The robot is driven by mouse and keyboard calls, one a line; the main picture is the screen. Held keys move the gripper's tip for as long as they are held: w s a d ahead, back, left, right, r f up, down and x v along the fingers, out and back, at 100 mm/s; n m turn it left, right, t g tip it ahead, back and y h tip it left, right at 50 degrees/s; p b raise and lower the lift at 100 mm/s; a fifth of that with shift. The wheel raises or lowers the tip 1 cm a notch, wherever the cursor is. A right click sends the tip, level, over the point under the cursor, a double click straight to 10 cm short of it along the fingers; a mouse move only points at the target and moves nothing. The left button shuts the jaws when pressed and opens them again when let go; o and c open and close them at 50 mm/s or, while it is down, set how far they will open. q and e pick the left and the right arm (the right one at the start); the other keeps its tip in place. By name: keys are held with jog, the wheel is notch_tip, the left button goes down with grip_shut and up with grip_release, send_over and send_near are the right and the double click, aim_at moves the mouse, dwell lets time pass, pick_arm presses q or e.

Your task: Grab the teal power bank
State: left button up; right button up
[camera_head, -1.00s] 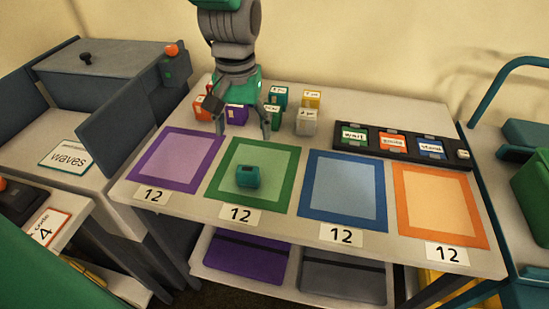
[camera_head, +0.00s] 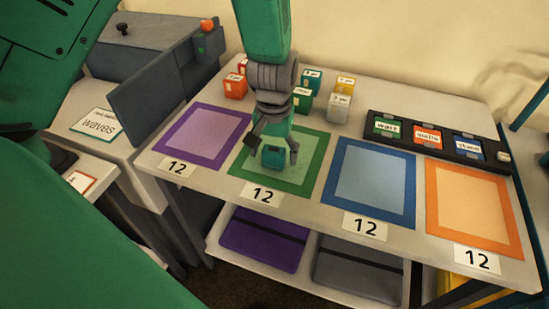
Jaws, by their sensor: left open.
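The teal power bank (camera_head: 272,156) lies on the green-bordered square (camera_head: 312,176) on the table. My left gripper (camera_head: 272,152) reaches down from above, with its open fingers on either side of the power bank. I cannot tell whether the fingers touch it. The gripper's palm and wrist are above and behind it. My right gripper is not in view.
Purple (camera_head: 182,148), blue (camera_head: 354,215) and orange (camera_head: 481,238) bordered squares share the table. Several small labelled blocks (camera_head: 338,108) stand behind. A black tray with word cards (camera_head: 439,153) is at the back right. A grey box (camera_head: 165,50) stands at left.

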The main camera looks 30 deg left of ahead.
pick_arm(q)
jog(key=shift+f, duration=0.1)
jog(key=shift+d, duration=0.1)
jog(key=c, duration=1.3)
